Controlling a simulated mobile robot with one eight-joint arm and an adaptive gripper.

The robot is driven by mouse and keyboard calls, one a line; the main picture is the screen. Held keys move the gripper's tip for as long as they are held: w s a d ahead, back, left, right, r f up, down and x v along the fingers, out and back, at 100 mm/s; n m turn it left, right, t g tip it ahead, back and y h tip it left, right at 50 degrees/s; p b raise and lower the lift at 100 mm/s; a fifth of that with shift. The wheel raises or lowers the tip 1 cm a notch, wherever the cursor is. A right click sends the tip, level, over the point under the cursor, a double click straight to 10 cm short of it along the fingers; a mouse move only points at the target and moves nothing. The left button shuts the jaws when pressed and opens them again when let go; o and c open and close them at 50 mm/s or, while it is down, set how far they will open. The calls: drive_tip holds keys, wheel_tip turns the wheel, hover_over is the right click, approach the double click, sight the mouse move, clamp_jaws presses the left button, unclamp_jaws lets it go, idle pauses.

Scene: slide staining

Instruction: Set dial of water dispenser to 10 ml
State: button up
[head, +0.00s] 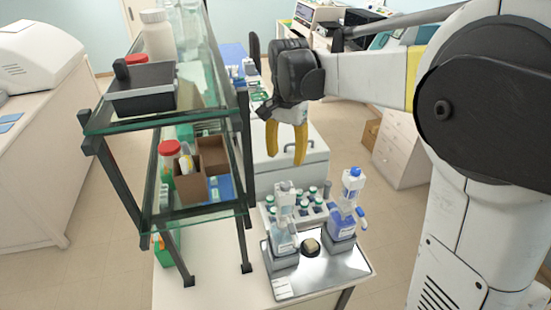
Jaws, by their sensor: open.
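Two bottle-top dispensers stand on a metal tray (352,265) on the white bench. The left dispenser (284,234) has a grey-white top and a clear body in a grey base. The right dispenser (344,218) has a blue cap and blue liquid in its bottle. The clear left one looks like the water dispenser, but I cannot read its label or dial. My gripper (286,158) hangs above and behind the left dispenser, with its yellow fingers pointing down. It is open, empty and apart from both dispensers.
A glass shelf rack (160,221) with bottles and boxes stands close on the left. A rack of vials (312,200) sits behind the dispensers. A small dark round dish (309,247) lies between them. Open air surrounds my gripper's right side.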

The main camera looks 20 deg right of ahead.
sight(286, 184)
drive_tip(key=f, duration=1)
drive_tip(key=shift+s+f, duration=0.2)
clamp_jaws()
